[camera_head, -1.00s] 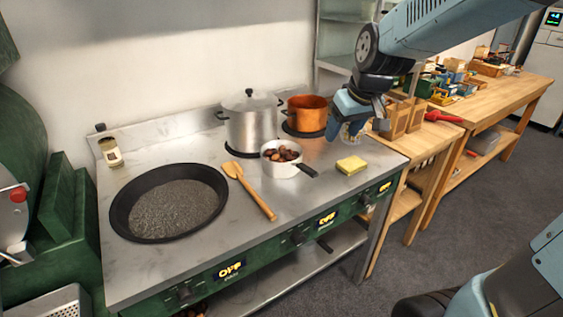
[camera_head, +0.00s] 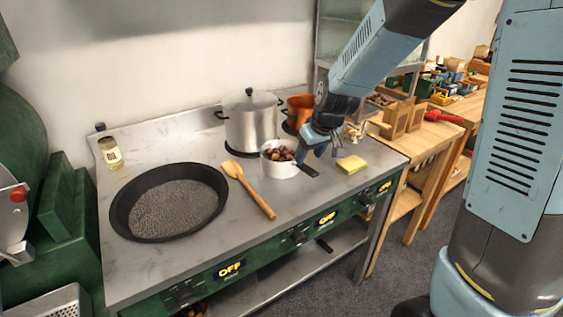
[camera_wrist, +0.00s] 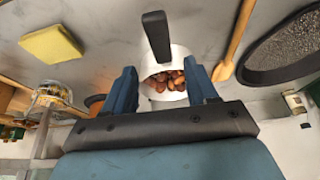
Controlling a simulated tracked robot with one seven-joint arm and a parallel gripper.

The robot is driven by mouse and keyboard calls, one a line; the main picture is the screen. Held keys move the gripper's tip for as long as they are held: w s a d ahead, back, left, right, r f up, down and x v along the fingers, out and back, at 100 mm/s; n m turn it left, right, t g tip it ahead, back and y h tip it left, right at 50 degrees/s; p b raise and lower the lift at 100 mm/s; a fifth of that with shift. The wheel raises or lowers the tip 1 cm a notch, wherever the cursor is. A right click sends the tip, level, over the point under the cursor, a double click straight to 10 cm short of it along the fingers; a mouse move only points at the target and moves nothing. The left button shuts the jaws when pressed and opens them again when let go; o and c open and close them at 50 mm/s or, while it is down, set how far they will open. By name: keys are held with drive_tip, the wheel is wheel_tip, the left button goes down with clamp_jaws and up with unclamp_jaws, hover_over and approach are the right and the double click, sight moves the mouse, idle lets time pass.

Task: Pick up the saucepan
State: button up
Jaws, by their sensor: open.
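The saucepan (camera_head: 280,169) is small and white with a black handle, and holds brown chestnuts. It stands on the steel stove top, its handle pointing to the front right. My gripper (camera_head: 316,154) is just above and to the right of the pan, over the handle side. In the wrist view the saucepan (camera_wrist: 178,52) lies between the two blue fingers of my open gripper (camera_wrist: 164,78), its black handle (camera_wrist: 157,37) pointing up the picture. Nothing is held. The gripper hides part of the pan's right rim in the head view.
A lidded steel pot (camera_head: 250,125) and a copper pot (camera_head: 298,108) stand behind. A wooden spatula (camera_head: 250,190) lies left of the pan, a yellow sponge (camera_head: 351,164) to its right. A wide black pan (camera_head: 168,203) and a jar (camera_head: 110,153) are farther left.

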sight(303, 165)
drive_tip(key=shift+x, duration=3.2)
drive_tip(key=shift+a, duration=0.15)
clamp_jaws()
